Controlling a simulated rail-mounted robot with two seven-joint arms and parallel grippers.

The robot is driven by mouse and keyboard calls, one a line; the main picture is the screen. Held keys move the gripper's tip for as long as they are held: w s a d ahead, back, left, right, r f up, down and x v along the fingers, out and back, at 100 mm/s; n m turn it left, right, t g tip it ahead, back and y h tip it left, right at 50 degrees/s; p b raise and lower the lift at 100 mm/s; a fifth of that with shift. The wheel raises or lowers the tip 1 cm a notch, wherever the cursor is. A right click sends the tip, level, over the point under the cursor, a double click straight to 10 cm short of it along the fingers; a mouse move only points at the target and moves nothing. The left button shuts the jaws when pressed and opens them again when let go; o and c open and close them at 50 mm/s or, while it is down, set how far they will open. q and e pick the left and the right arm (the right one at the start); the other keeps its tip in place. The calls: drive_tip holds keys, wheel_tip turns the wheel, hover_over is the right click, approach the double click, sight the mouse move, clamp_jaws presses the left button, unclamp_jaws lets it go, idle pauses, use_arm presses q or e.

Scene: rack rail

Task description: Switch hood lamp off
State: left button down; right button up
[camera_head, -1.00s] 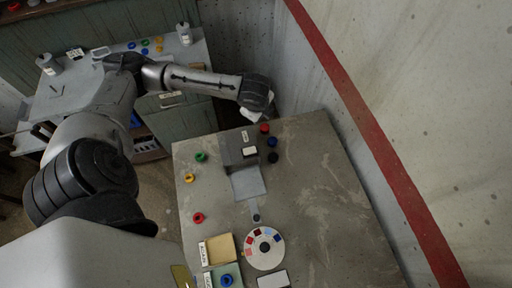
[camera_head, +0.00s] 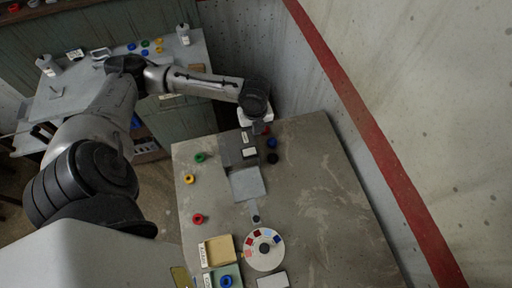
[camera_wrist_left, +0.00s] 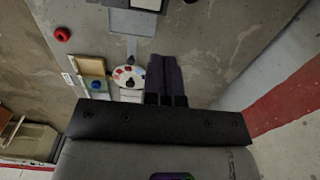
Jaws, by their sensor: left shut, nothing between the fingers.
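A grey box-like unit with a dark left part and small white labels (camera_head: 232,150) stands at the far end of the grey table; it may be the hood. I cannot make out a lamp or whether one is lit. A white-topped rectangle (camera_head: 249,152) sits on its front right. My left gripper (camera_head: 264,130) is above the table's far edge, just beyond the unit, close to the red knob (camera_head: 266,131); touching or apart I cannot tell. In the left wrist view its dark fingers (camera_wrist_left: 165,60) are together and empty. My right gripper is not in view.
Dark blue (camera_head: 272,142) and black (camera_head: 272,157) knobs stand right of the unit. A grey plate (camera_head: 247,183), a colour disc (camera_head: 264,250) and a tan tray (camera_head: 218,250) lie nearer. Green, yellow and red rings lie left. A wall (camera_head: 330,60) rises behind; the table's right side is clear.

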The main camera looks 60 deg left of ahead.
sight(256, 151)
use_arm(q)
wheel_tip(256, 151, down, 14)
drive_tip(key=shift+p, duration=0.6)
idle(0.4)
drive_tip(key=shift+a, duration=0.1)
drive_tip(key=shift+w+d+f, duration=0.15)
drive_tip(key=shift+d+f, duration=0.05)
drive_tip(key=shift+r+p, duration=0.15)
drive_tip(key=shift+p, duration=0.25)
